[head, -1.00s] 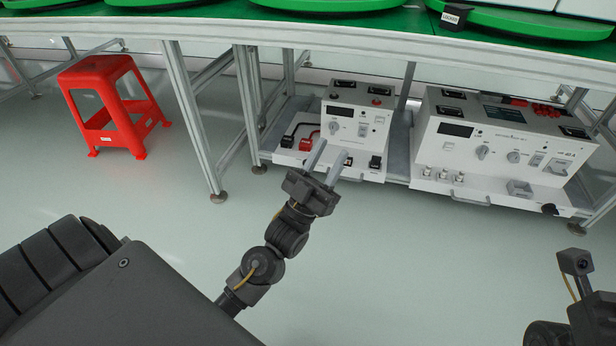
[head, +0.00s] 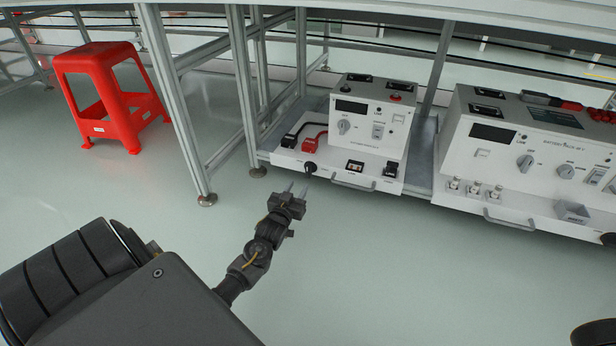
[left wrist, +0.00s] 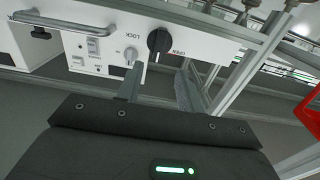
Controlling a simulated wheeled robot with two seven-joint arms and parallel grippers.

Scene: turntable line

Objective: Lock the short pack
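The short pack (head: 366,120) is the smaller white unit on the shelf under the bench. A round black knob (head: 309,168) sits at the left of its front lip. In the left wrist view this knob (left wrist: 158,40) lies between the printed words LOCK and OPEN; I cannot tell for sure which one it points to. My left gripper (head: 294,189) is just in front of and below the knob, its fingers pointing toward it. In the left wrist view the fingers (left wrist: 157,88) are apart with nothing between them.
A longer white pack (head: 530,150) stands to the right on the same shelf. Metal bench legs (head: 180,110) rise left of the short pack. A red stool (head: 110,95) stands on the floor further left. The floor in front is clear.

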